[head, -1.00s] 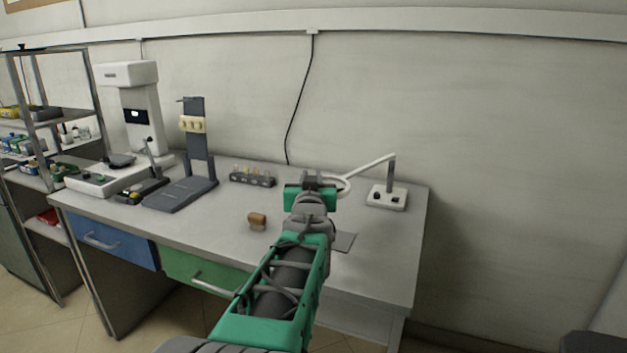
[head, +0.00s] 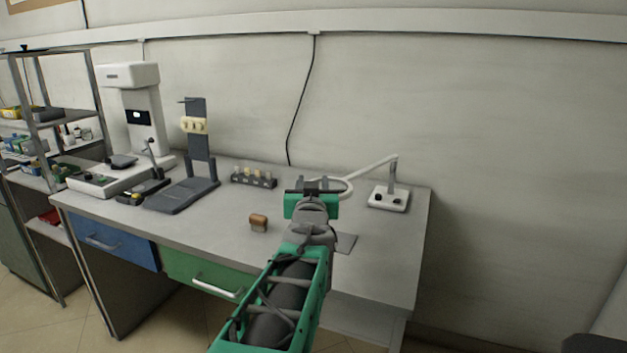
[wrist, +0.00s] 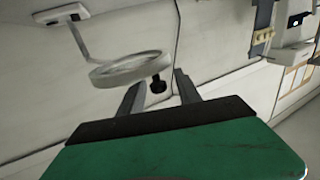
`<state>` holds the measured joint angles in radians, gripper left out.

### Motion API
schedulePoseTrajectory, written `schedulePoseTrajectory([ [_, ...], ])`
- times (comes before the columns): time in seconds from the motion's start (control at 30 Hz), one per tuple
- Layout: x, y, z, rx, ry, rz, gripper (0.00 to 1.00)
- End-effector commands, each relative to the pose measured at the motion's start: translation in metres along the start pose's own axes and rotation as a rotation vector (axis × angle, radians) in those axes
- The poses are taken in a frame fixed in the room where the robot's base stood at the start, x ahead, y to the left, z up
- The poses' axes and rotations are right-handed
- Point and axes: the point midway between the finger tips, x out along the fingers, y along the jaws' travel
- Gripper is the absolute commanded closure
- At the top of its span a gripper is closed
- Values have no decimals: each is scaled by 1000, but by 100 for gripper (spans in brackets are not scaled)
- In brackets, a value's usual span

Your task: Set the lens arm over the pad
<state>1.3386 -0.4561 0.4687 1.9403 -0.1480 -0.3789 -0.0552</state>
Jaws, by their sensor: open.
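The lens arm (head: 371,168) is a thin white arm rising from a white base and ending in a white ring lens (head: 346,187), which sits just right of my gripper (head: 319,184) in the head view. In the wrist view the ring lens (wrist: 128,70) spans in front of my gripper (wrist: 159,89). A black knob (wrist: 157,85) at the ring's edge shows between the two spread fingers. My gripper is open, and I see no grip on the knob. The pad (head: 346,243) is a flat grey square on the bench, partly hidden by my arm.
The lens base (head: 389,199) stands at the bench's right end. A brown block (head: 259,223) lies left of my arm. A rack of small bottles (head: 254,180), a dark stand (head: 182,196) and a white instrument (head: 140,110) stand further left. The bench right of the pad is clear.

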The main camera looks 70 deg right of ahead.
Motion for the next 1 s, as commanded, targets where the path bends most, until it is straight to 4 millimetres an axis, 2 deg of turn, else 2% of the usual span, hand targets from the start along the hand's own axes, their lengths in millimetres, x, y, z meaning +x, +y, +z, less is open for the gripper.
schedulePoseTrajectory([
  [0.13,-32,1,-2,-1,3,2,60],
  [0.3,-53,1,-1,-1,1,1,60],
  [0.67,-55,1,0,-1,0,1,60],
  [0.77,-54,-4,-7,-25,1,-6,60],
  [0.87,-51,-27,-34,-135,-3,-36,60],
  [0.97,-53,-78,-71,-255,-39,-124,60],
  [1.0,-57,-104,-81,-272,-72,-179,60],
])
